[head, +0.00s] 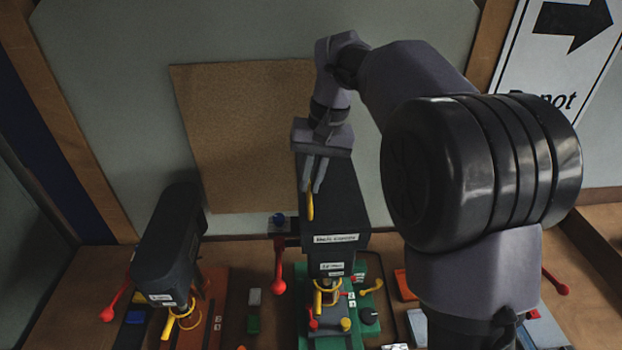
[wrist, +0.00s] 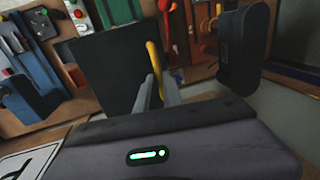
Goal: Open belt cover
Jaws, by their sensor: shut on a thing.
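My gripper (head: 312,184) is shut on a yellow handle (head: 310,205) at the left side of a dark box-shaped cover (head: 342,205) in the middle of the head view. The cover has a white label on its front edge, too small to read surely. In the wrist view the fingers of my gripper (wrist: 156,84) are around the yellow handle (wrist: 153,58), beside the dark panel of the cover (wrist: 112,68). I cannot tell whether the cover is raised from its base.
A second dark unit (head: 170,240) with a yellow ring stands at the left. A red lever (head: 279,270) is left of the cover. A green base (head: 360,310) with knobs lies in front. A brown board (head: 235,140) is on the wall behind. A sign (head: 560,70) is at top right.

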